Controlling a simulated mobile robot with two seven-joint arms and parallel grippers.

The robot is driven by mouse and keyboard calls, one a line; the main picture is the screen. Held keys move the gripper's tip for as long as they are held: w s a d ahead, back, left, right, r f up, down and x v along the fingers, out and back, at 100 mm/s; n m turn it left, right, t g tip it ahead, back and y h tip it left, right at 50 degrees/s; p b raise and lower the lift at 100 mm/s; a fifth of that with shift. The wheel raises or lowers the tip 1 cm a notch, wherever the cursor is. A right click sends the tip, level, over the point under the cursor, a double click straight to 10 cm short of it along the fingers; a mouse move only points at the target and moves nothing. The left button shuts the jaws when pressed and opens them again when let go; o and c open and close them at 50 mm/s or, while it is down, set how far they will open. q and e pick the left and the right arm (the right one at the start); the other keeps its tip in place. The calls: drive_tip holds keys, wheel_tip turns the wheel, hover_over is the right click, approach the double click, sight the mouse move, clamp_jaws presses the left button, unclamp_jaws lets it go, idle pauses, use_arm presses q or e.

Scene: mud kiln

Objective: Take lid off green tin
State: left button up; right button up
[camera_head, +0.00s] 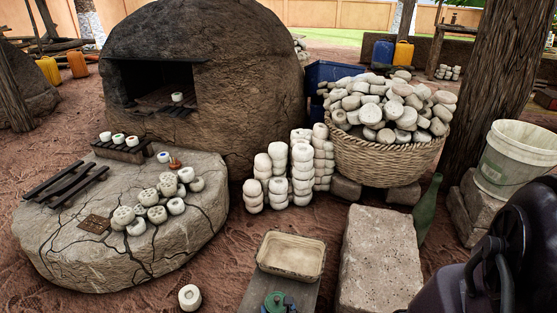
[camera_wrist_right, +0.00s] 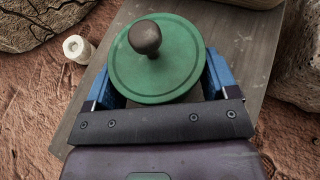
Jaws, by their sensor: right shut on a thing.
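The green lid (camera_wrist_right: 157,80) is round with a dark brown ball knob and fills the middle of the right wrist view. My right gripper (camera_wrist_right: 161,72) has its blue fingers on both sides of the lid, closed on it. The lid hides whatever is under it, so I cannot tell whether it is raised off the tin. In the head view the green lid (camera_head: 276,301) shows at the bottom edge over the grey board, cut off by the frame. My left gripper is in neither view.
The board (camera_head: 247,292) also bears a rectangular tan tray (camera_head: 291,255). A stone block (camera_head: 379,262) stands to its right, with a green bottle (camera_head: 428,210) beyond. A small white pot (camera_head: 189,297) sits on the ground left of the board. A basket (camera_head: 388,162) is behind.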

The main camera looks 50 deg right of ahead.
sight(278, 307)
drive_tip(key=r+p, duration=0.1)
drive_tip(key=r, duration=0.2)
drive_tip(key=r+p, duration=0.2)
drive_tip(key=r, duration=0.2)
drive_tip(key=w+r+p, duration=0.1)
drive_tip(key=r+p, duration=0.1)
drive_tip(key=r, duration=0.1)
drive_tip(key=shift+r, duration=0.4)
use_arm(q)
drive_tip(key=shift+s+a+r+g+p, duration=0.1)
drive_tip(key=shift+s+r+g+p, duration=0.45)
drive_tip(key=shift+p, duration=0.7)
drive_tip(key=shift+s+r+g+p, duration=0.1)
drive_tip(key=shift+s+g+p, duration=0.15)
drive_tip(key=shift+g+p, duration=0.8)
use_arm(e)
wheel_tip(278, 307, up, 8)
drive_tip(key=shift+s, duration=0.4)
drive_tip(key=o, duration=0.3)
drive_tip(key=c, duration=0.7)
